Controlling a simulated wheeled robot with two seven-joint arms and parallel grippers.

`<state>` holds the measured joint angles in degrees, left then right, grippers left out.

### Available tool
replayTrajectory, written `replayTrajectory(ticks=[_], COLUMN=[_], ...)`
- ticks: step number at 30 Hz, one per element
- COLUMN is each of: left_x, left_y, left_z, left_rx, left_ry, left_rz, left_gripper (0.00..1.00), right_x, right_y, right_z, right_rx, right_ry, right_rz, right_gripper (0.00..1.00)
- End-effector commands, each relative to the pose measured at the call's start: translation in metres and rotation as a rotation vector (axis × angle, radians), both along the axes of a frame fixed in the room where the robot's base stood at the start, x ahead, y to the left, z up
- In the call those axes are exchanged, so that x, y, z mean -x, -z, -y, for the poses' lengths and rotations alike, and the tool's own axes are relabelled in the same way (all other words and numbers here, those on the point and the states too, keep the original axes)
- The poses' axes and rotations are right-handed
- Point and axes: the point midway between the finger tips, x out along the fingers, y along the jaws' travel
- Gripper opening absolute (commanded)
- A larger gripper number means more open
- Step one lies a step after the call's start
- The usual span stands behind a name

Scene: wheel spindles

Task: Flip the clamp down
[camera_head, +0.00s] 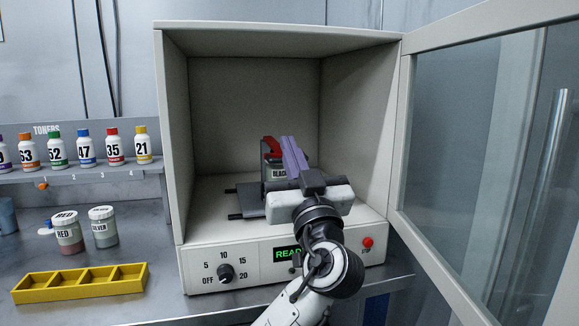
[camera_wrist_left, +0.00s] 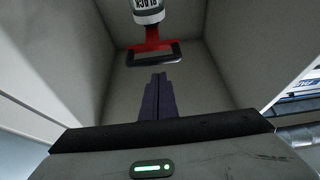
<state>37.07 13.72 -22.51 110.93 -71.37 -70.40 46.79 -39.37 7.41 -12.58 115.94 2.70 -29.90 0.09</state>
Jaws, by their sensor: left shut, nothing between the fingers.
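A jar labelled BLACK (camera_head: 277,171) stands inside the open machine, partly hidden by my gripper. The red clamp (camera_head: 271,147) shows at the top of the jar in the head view. In the left wrist view the clamp is a red arm with a black bar handle (camera_wrist_left: 153,54), beside the jar (camera_wrist_left: 148,10). My left gripper (camera_head: 293,150) is inside the machine, its purple fingers shut and empty, just right of the clamp. The fingertips (camera_wrist_left: 158,78) appear apart from the handle in the left wrist view. My right gripper is not in view.
The machine's glass door (camera_head: 490,150) stands open to the right. A control panel with a dial (camera_head: 226,273) and a red button (camera_head: 368,242) lies below the opening. Toner bottles (camera_head: 84,147), two jars (camera_head: 68,232) and a yellow tray (camera_head: 80,284) are to the left.

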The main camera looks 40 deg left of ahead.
Motion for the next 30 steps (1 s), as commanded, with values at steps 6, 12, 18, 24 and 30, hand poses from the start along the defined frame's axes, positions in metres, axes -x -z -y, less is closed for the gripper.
replayTrajectory(ticks=[6, 12, 18, 24, 30], left_x=[0.001, 0.001, 0.001, 0.002, 0.005], left_y=[0.017, 0.014, 0.014, 0.007, -0.03], left_z=[0.0, 0.001, 0.001, 0.002, 0.006], left_rx=[-0.037, -0.047, -0.046, -0.045, -0.042], left_ry=[-0.001, -0.002, -0.002, -0.001, 0.001], left_rz=[0.032, 0.039, 0.039, 0.04, 0.044], left_gripper=[0.0, 0.0, 0.0, 0.0, 0.0], right_x=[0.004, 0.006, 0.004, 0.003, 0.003], right_y=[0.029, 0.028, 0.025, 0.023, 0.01], right_z=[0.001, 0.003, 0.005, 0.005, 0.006], right_rx=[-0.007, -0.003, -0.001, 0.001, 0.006], right_ry=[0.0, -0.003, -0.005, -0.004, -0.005], right_rz=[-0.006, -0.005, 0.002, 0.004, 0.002], right_gripper=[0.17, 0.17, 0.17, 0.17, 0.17])
